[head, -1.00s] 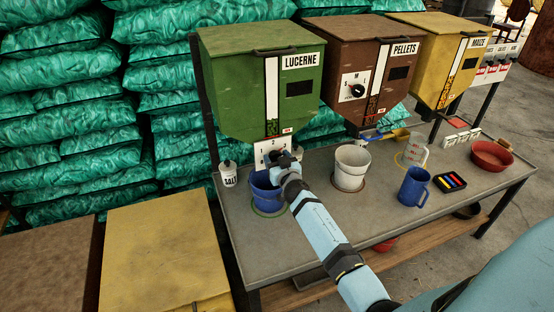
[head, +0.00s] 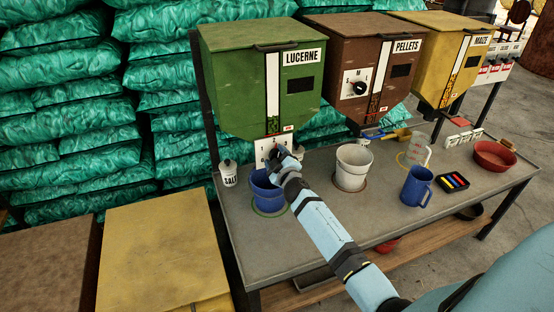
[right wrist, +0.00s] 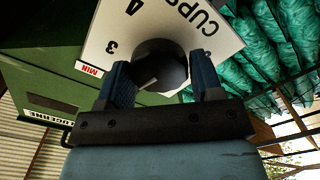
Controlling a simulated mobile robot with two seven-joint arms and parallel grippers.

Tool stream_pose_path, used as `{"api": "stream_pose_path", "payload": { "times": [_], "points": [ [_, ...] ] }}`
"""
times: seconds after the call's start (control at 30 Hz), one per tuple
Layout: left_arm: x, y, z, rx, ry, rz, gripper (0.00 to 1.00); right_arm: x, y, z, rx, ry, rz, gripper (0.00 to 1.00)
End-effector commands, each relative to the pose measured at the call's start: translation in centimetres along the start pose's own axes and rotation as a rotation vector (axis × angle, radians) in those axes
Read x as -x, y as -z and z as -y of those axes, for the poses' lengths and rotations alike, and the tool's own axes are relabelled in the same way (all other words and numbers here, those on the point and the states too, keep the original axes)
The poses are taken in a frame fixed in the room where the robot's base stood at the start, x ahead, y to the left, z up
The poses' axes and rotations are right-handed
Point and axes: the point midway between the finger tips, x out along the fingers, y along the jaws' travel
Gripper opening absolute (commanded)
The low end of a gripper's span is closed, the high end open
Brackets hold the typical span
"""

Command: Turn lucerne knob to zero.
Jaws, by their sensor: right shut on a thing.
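The green lucerne hopper (head: 262,85) stands at the left of the hopper row. A white dial plate (head: 263,147) is below its front. In the right wrist view the plate (right wrist: 193,27) shows the numbers 3 and 4 and "CUPS", tilted. The dark round lucerne knob (right wrist: 160,67) has a pale line on its face, slanting to the lower left. My right gripper (right wrist: 163,80) is shut on the knob, one finger on each side. In the head view my right gripper (head: 277,152) is at the plate and covers the knob. My left gripper is out of view.
A blue bucket (head: 265,195) stands under the lucerne hopper, close below my right gripper. A white salt tub (head: 229,174) is left of it. A white bucket (head: 352,168) and a blue jug (head: 416,187) stand to the right. The front left of the table is bare.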

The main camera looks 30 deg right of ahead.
Motion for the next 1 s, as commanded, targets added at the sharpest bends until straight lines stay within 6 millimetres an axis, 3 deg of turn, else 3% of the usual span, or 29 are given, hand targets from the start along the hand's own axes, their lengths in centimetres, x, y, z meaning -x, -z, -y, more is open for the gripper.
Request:
{"api": "stream_pose_path", "payload": {
  "times": [1.0],
  "points": [
    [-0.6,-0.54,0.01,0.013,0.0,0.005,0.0,-0.01,-0.23,0.4,0.968,0.001,-0.001,0.36]
  ]
}}
